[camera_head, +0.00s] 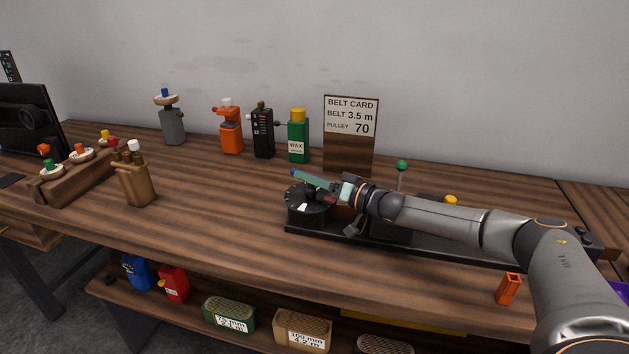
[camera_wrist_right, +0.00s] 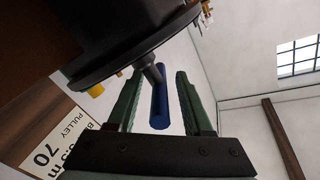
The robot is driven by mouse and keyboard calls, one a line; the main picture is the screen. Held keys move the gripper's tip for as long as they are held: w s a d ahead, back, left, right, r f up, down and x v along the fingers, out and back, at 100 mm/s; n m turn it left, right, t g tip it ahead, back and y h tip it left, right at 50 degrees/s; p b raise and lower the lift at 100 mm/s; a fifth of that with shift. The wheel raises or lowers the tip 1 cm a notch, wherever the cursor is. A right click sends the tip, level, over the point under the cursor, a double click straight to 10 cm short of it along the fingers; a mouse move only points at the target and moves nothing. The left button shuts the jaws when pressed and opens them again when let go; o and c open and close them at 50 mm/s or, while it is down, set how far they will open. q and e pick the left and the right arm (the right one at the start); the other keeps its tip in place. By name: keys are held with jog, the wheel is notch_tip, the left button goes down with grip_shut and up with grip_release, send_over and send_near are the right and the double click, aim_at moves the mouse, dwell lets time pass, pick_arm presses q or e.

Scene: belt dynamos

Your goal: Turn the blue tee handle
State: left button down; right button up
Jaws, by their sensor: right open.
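The blue tee handle (camera_wrist_right: 159,98) shows in the right wrist view as a blue bar on a grey stem. It lies between the two green fingers of my right gripper (camera_wrist_right: 161,88), with a gap on both sides. In the head view only a small blue end of the handle (camera_head: 294,172) shows, past the fingers; the rest is hidden. My right gripper (camera_head: 314,180) is there above a black round dial (camera_head: 307,202) on a dark base. It is open. My left gripper is not in view.
A green-knobbed lever (camera_head: 401,166) stands behind my right arm. An orange holder (camera_head: 508,289) is near the front edge.

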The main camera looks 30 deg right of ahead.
jog(key=b+v, duration=0.1)
jog(key=v, duration=1.1)
jog(key=shift+s, duration=0.25)
jog(key=shift+d, duration=0.1)
jog(key=shift+c, duration=0.3)
